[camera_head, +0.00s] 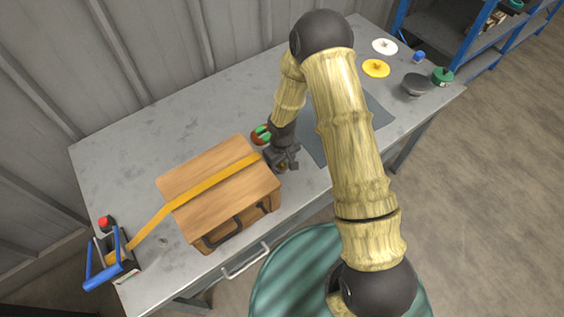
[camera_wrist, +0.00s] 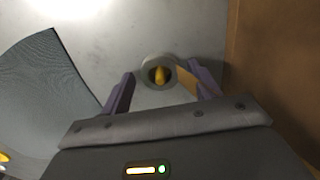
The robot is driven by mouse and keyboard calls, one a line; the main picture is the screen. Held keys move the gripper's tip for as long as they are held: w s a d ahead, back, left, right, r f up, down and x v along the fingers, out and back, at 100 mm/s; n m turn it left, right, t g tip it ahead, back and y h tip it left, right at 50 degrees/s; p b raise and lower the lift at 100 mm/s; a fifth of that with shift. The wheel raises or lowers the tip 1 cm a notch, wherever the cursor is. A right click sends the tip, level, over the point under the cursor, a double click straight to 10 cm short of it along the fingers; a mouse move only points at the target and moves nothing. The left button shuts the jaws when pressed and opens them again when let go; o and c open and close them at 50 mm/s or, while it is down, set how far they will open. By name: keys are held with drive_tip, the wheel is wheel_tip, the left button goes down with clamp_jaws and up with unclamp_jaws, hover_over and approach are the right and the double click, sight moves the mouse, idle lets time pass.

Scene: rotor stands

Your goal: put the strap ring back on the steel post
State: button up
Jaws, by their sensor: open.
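A wooden case (camera_head: 215,190) stands on the table with an orange strap (camera_head: 190,194) across its top. The strap runs left to a blue-handled device. In the wrist view, a grey ring (camera_wrist: 146,70) lies between the spread fingers of my gripper (camera_wrist: 160,82), with a yellow, upright-looking piece (camera_wrist: 159,76) in its opening. A piece of orange strap (camera_wrist: 187,81) shows between the ring and the right finger. I cannot tell whether the yellow piece is the post's tip. My gripper (camera_head: 284,163) is open, just right of the case; it hides the ring in the head view.
The case wall (camera_wrist: 275,60) rises close to my gripper's right side in the wrist view. A dark mat (camera_head: 312,147) lies right of the gripper. Discs and small parts stand far right. The table's back left is clear.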

drive_tip(key=c, duration=0.9)
drive_tip(key=shift+o, duration=0.2)
drive_tip(key=shift+r+p, duration=2.25)
drive_tip(key=shift+r, duration=0.8)
drive_tip(key=d+m, duration=0.2)
drive_tip(key=d, duration=0.2)
drive_tip(key=w+d+m, duration=0.1)
drive_tip(key=d+m, duration=0.1)
drive_tip(key=d, duration=0.3)
drive_tip(key=w+d+f+m, duration=0.1)
drive_tip(key=d+m, duration=0.1)
drive_tip(key=d, duration=0.2)
drive_tip(key=shift+d+f+m, duration=0.1)
drive_tip(key=shift+d+m, duration=0.25)
drive_tip(key=shift+m, duration=0.05)
